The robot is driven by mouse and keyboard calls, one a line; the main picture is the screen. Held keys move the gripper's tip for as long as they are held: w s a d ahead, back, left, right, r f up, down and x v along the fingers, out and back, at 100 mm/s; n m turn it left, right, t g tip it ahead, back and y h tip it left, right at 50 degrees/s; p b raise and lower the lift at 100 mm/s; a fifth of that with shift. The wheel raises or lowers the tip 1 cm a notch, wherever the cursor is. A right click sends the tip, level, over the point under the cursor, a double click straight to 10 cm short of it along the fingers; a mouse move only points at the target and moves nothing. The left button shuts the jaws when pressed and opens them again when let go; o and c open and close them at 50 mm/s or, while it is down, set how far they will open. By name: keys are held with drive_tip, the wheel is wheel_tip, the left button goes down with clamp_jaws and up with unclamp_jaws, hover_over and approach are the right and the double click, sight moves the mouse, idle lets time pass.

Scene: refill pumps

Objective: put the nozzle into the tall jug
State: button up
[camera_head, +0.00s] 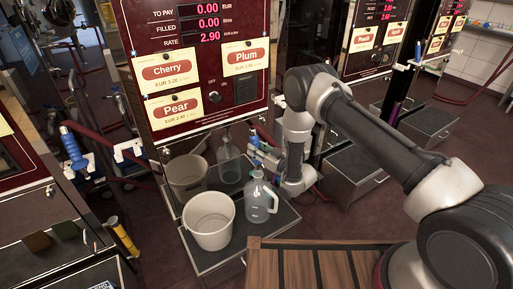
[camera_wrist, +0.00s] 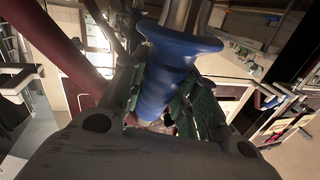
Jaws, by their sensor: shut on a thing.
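My gripper (camera_head: 268,157) is shut on the nozzle by its blue grip (camera_wrist: 168,78). The wrist view shows the green finger pads on both sides of the ribbed blue grip, with a metal part above its flange. In the head view the nozzle is small and partly hidden by my gripper. The tall jug (camera_head: 259,203), clear with a handle on its right, stands upright on the pump's tray. My gripper is above and behind the jug in the picture, apart from it. The nozzle's tip cannot be made out.
A white bucket (camera_head: 208,222) stands left of the jug on the dark tray (camera_head: 222,258). The pump (camera_head: 205,65) rises behind, its shiny lower panel mirroring both containers. Another blue nozzle (camera_head: 73,147) hangs at the left. A slatted wooden bench (camera_head: 315,265) is in front.

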drive_tip(key=shift+f, duration=3.05)
drive_tip(key=o, duration=1.2)
drive_tip(key=shift+d, duration=0.1)
